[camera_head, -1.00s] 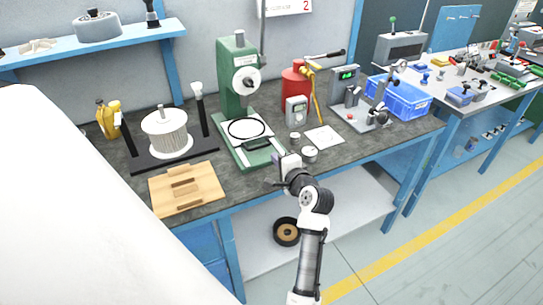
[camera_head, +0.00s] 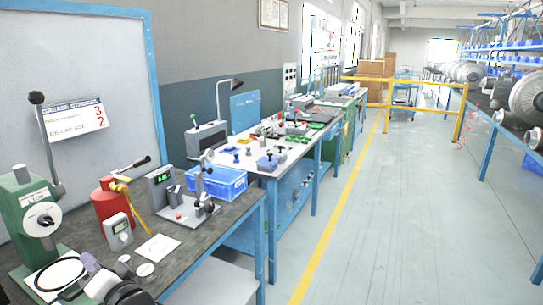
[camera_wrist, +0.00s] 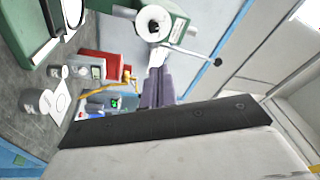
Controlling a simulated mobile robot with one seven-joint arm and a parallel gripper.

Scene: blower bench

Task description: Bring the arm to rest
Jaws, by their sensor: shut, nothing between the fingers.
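My gripper (camera_head: 91,264) shows at the lower left of the head view, above the front part of the bench, beside the base of the green press (camera_head: 28,215). Most of my arm is cut off by the lower edge. In the wrist view the two grey-purple fingers (camera_wrist: 157,88) are together, with nothing between them. The press also shows in the wrist view (camera_wrist: 172,22), tilted.
Near my gripper are small round tins (camera_head: 145,270), a grey meter (camera_head: 118,231), a red can (camera_head: 107,202) and a blue crate (camera_head: 222,184). A second bench (camera_head: 268,150) stands beyond. The floor (camera_head: 390,220) to the right is clear.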

